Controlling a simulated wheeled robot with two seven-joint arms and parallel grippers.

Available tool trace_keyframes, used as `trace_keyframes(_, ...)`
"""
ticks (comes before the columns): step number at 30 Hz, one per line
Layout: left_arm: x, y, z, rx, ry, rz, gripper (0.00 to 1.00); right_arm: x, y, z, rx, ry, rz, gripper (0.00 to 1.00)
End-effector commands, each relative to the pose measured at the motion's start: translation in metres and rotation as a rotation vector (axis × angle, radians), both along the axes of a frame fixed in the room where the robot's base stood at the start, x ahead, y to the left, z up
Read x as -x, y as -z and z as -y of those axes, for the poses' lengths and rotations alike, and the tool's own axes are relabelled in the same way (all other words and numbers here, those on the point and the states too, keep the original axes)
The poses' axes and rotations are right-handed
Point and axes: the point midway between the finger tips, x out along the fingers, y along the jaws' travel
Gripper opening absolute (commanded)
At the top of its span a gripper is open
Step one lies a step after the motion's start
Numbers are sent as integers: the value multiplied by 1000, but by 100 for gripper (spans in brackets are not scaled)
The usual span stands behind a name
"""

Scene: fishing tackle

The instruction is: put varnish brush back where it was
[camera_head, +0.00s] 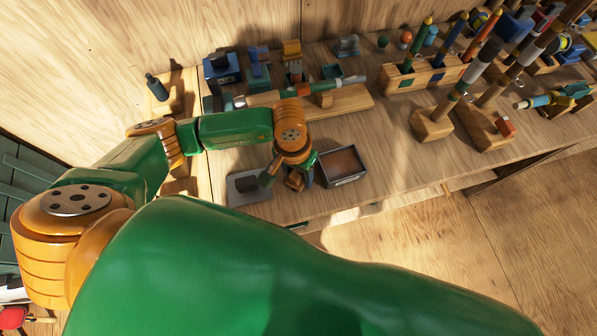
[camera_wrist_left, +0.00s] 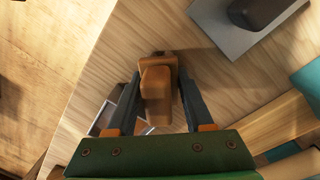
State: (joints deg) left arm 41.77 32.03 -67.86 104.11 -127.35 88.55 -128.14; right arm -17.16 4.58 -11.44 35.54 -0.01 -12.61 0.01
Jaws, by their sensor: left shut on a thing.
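My left gripper (camera_head: 297,180) is low over the front part of the workbench, between a grey tray and an open box. It is shut on a brown, wooden-looking piece, apparently the varnish brush (camera_head: 293,183). In the left wrist view the brush (camera_wrist_left: 157,92) stands between the two dark fingers of the gripper (camera_wrist_left: 160,82). Its brown end points toward the camera, and its bristles cannot be made out. Whether it touches the bench is unclear. My right gripper is not in view.
The grey tray (camera_head: 240,196) with a dark block lies left of the gripper. The open dark box (camera_head: 343,180) is close on the right, near the bench edge. A wooden stand (camera_head: 350,101) with a rod piece is behind. Several blocks and rods stand further back.

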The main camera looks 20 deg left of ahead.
Motion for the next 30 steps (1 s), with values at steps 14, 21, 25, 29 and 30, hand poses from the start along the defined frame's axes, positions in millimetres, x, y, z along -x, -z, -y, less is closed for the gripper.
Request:
trace_keyframes(14,0,1,0,0,-1,-1,82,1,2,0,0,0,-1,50)
trace_keyframes(21,-2,-27,-2,1,1,6,82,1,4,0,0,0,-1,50)
trace_keyframes(25,-2,-62,-5,0,1,8,82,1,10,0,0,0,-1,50)
trace_keyframes(29,-2,-94,-8,-1,0,7,82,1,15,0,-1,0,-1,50)
trace_keyframes(30,-2,-102,-8,1,-1,6,82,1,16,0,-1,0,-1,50)
